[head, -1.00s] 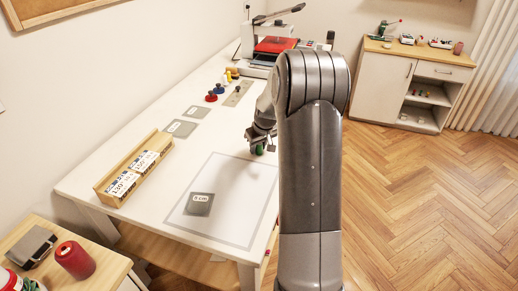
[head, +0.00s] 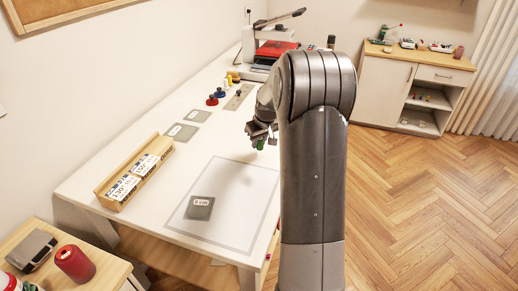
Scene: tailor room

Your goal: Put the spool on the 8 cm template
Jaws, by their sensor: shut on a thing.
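The 8 cm template (head: 198,212) is a grey square card with a white label, lying flat near the front of the white table, inside a grey outlined rectangle. My gripper (head: 262,138) is above the table, beyond and to the right of this template. It is shut on a small green spool (head: 261,145), which hangs below the fingers, apart from the template. The fingers and my arm hide part of the spool and the table's right side.
Two other grey templates (head: 178,131) lie farther back. Red and blue spools (head: 212,100) stand near a grey-beige strip (head: 238,97). A wooden box with labelled cards (head: 112,201) sits at the left edge. A heat press (head: 275,52) stands at the back.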

